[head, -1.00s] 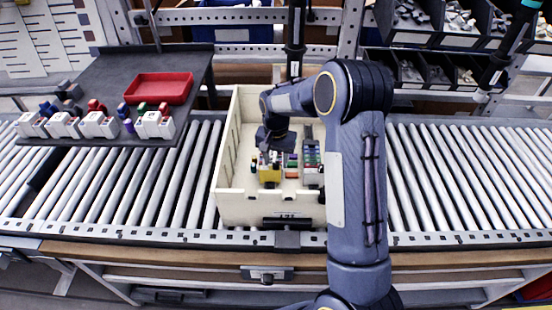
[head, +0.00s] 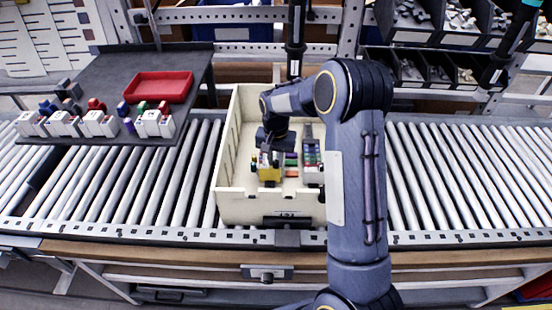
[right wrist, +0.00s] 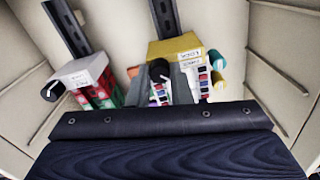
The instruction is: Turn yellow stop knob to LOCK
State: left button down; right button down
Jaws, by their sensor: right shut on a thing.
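The yellow stop box (head: 269,174) stands inside the cream crate (head: 245,207) on the conveyor. In the right wrist view, the yellow box (right wrist: 178,47) carries white labels and a black knob with a white mark (right wrist: 159,69) on its near side. My right gripper (head: 270,150) reaches down into the crate from above. In the right wrist view its grey fingers (right wrist: 170,86) are closed at the black knob and partly cover it. The label wording is too small to read surely. My left gripper is not in view.
A grey-topped box with a black knob (right wrist: 80,75) stands apart at the left in the wrist view. Coloured parts (head: 311,155) sit at the crate's right. A dark table with a red tray (head: 158,88) and several white modules stands at the left. Conveyor rollers beside the crate are clear.

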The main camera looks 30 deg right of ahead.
jog(key=n+b, duration=0.1)
jog(key=n, duration=0.3)
jog(key=shift+n, duration=0.3)
jog(key=n, duration=0.4)
jog(key=shift+b, duration=0.3)
jog(key=n, duration=0.5)
jog(key=shift+n, duration=1.9)
jog(key=c, duration=1.3)
grip_release()
